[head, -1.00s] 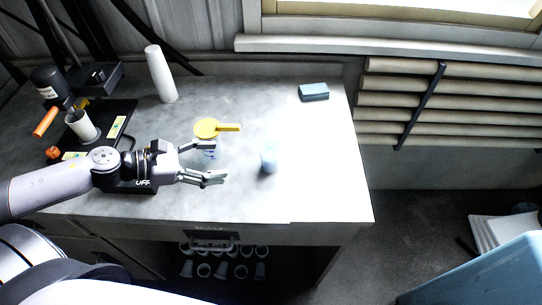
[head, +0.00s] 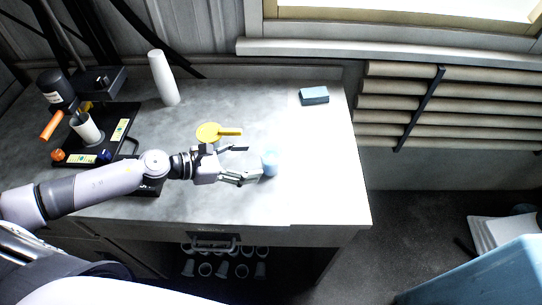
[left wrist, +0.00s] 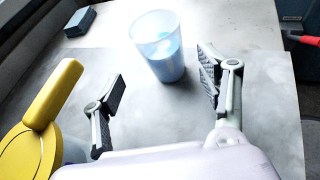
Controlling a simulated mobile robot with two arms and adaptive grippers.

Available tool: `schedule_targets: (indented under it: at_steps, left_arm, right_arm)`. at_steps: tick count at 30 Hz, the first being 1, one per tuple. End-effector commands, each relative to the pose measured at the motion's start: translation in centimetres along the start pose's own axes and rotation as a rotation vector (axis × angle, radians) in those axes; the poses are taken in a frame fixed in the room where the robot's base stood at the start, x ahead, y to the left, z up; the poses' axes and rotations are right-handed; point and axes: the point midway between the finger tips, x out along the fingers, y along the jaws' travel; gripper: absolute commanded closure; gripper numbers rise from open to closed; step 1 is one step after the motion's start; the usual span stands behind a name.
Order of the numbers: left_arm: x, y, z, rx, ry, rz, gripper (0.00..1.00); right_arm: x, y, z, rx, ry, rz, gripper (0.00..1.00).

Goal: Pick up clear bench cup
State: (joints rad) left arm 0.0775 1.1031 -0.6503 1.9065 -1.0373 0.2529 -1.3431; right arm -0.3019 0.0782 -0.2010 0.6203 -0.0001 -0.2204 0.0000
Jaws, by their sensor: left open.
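The clear bench cup (head: 269,162) stands upright on the bench, right of the middle in the head view. It is translucent and pale blue in its lower part. In the left wrist view the cup (left wrist: 158,48) is ahead of the fingers, between their lines and apart from both. My left gripper (head: 247,163) is open and empty, just left of the cup and close to it. It also shows in the left wrist view (left wrist: 160,88), with its two fingers spread wide. My right gripper is in neither view.
A yellow lidded item with a handle (head: 212,132) sits behind my left gripper, close to the left finger. A blue block (head: 314,96) lies at the back right. A white cylinder (head: 163,78) and a black disperser stand (head: 112,125) are at left. The bench's right part is clear.

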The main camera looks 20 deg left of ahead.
Motion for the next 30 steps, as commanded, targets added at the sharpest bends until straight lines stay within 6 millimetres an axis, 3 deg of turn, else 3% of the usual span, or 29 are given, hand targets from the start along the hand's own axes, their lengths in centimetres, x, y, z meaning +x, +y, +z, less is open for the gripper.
schedule_targets:
  at_steps: [10, 15, 19, 30]
  left_arm:
    - [2.5, -0.1, 0.4, -0.002, -0.002, -0.001, 0.33]
    - [4.7, -0.3, 0.8, -0.001, -0.003, -0.002, 0.33]
    - [6.3, -0.2, 0.4, 0.000, -0.001, -0.001, 0.33]
    - [6.9, -0.3, 0.1, 0.000, 0.000, -0.002, 0.36]
  right_arm:
    - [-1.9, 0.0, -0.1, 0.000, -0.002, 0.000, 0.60]
    - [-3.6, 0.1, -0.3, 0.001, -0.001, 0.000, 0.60]
    - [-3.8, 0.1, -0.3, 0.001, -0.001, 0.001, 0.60]
    - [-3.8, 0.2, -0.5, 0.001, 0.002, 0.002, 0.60]
